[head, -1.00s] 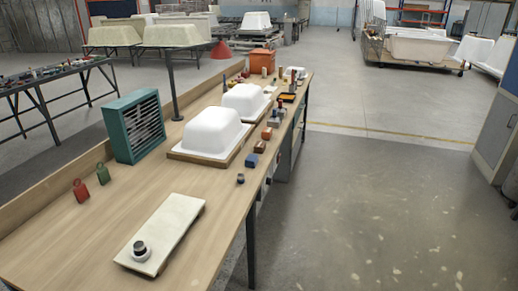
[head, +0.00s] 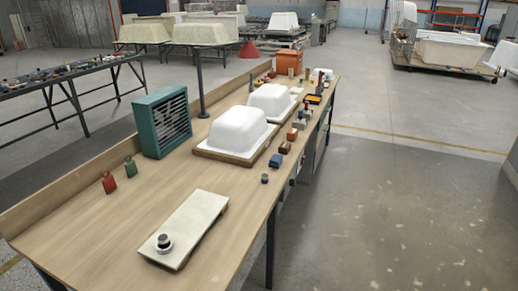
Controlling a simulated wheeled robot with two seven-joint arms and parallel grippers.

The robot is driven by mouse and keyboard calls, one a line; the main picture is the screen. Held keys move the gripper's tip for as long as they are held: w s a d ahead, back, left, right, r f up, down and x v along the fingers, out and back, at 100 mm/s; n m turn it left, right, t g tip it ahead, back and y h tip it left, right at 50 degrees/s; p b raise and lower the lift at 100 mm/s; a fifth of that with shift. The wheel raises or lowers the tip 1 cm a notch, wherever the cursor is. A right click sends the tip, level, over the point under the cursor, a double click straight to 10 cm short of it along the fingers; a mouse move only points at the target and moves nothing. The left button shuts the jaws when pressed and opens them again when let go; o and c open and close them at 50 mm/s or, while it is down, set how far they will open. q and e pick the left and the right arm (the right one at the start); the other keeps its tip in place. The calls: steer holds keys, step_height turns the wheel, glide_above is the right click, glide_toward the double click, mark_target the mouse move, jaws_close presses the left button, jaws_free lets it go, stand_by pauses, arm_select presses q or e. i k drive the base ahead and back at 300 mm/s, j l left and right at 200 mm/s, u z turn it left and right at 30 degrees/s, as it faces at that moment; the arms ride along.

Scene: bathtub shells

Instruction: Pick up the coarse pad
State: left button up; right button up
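No label shows which item is the coarse pad. Small pad-like blocks lie in a row along the right edge of the long wooden bench (head: 110,215). They are a blue block (head: 275,160), a brown block (head: 284,148) and an orange-red block (head: 292,134). Nothing is touching them except the bench top. A small dark cylinder (head: 265,178) stands nearer than the blue block. Neither of my grippers is in view.
Two white tub shells (head: 239,128) sit on wooden boards, left of the blocks. A cream slab (head: 205,215) with a round dark-topped piece (head: 164,243) lies nearer. The floor (head: 400,200) right of the bench is clear.

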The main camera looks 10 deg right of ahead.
mark_target(284, 148)
steer(key=i+l+u, duration=0.1)
steer(key=u, duration=0.25)
steer(key=l+u, duration=0.2)
steer(key=u, duration=0.15)
steer(key=i+l+u, duration=0.1)
steer(key=u, duration=0.25)
steer(key=l+u, duration=0.4)
steer(key=l, duration=0.65)
steer(key=l+u, duration=0.4)
steer(key=l, duration=0.7)
steer(key=k+l, duration=0.1)
steer(key=l, duration=1)
steer(key=k+l, duration=0.15)
steer(key=l, duration=0.4)
steer(key=l+u, duration=0.1)
steer(key=l, duration=0.45)
steer(key=k+l, duration=0.15)
steer(key=l, duration=0.35)
